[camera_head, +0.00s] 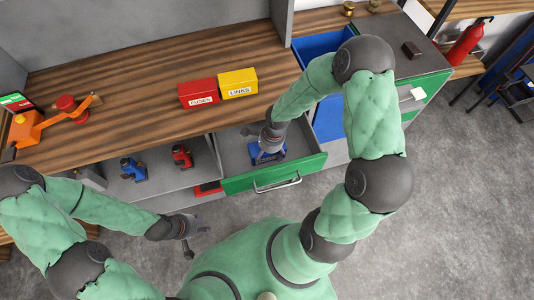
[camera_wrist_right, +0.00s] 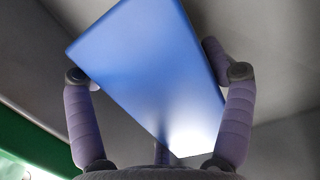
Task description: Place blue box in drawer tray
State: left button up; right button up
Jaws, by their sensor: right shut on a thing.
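The blue box (camera_head: 268,153) is in the head view, low inside the open drawer tray (camera_head: 234,156), which has a grey interior and a green front with a metal handle. My right gripper (camera_head: 268,146) reaches down into the drawer and is shut on the box. In the right wrist view, the blue box (camera_wrist_right: 150,70) sits tilted between the two fingers of my right gripper (camera_wrist_right: 160,75). I cannot tell whether the box touches the drawer floor. My left gripper (camera_head: 193,238) appears open and empty, low in front of the shelf.
A red FUSES box (camera_head: 198,94) and a yellow LINKS box (camera_head: 238,84) stand on the wooden bench above the drawer. A blue-lined drawer (camera_head: 325,45) is open to the right. Blue (camera_head: 133,169) and red (camera_head: 182,156) parts stand on the shelf left of the tray.

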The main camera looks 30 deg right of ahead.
jog(key=shift+f, duration=0.15)
jog(key=o, duration=1.6)
jog(key=shift+r, duration=0.25)
jog(key=r+p, duration=0.1)
jog(key=r, duration=0.3)
jog(key=d+r+p, duration=0.1)
jog(key=r, duration=0.3)
jog(key=r+p, duration=0.2)
jog(key=r, duration=0.1)
jog(key=shift+s+d+r, duration=0.2)
jog(key=shift+d+r, duration=0.15)
jog(key=shift+r, duration=0.05)
